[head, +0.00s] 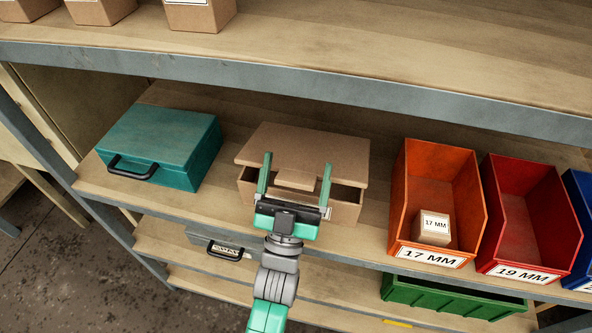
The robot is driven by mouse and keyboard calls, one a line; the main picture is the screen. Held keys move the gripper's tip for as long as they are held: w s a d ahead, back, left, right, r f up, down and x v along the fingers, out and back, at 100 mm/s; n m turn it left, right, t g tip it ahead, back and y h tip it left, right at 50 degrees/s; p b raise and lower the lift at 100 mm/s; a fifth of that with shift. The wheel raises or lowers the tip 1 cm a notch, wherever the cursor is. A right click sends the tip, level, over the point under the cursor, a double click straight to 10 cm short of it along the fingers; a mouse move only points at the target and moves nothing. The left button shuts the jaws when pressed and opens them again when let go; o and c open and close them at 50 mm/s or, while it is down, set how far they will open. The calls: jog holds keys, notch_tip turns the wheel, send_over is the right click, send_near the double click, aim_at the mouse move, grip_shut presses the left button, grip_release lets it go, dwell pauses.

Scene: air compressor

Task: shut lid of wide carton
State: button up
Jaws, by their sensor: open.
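The wide carton (345,211) is a brown cardboard box on the middle shelf, between a teal case and an orange bin. Its lid (310,148) lies nearly flat over the top, with a dark gap between it and the carton's front wall. A small tab (295,180) sticks out from the middle of the lid's front edge. My gripper (296,166) is open and empty, in front of and above the carton. Its two fingers point toward the lid, one on each side of the tab in the picture. I cannot tell whether they touch the lid. My gripper hides part of the front wall.
The teal case (165,143) stands at left. The orange bin (446,169) at right holds a small box (431,226); a red bin (527,216) stands beside it. The upper shelf edge (300,87) overhangs behind. Bare shelf shows between the case and carton.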

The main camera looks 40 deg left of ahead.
notch_tip(320, 180, up, 4)
jog(key=shift+r+p, duration=0.1)
jog(key=shift+p, duration=1.15)
jog(key=s+d+p, duration=0.1)
jog(key=s+d, duration=0.2)
jog(key=s, duration=0.4)
jog(key=s+d+p, duration=0.2)
jog(key=s+d, duration=0.2)
jog(key=s, duration=0.3)
jog(key=shift+s+d+r+p, duration=0.15)
jog(key=shift+r+p, duration=0.15)
jog(key=shift+r, duration=0.15)
jog(key=shift+c, duration=0.3)
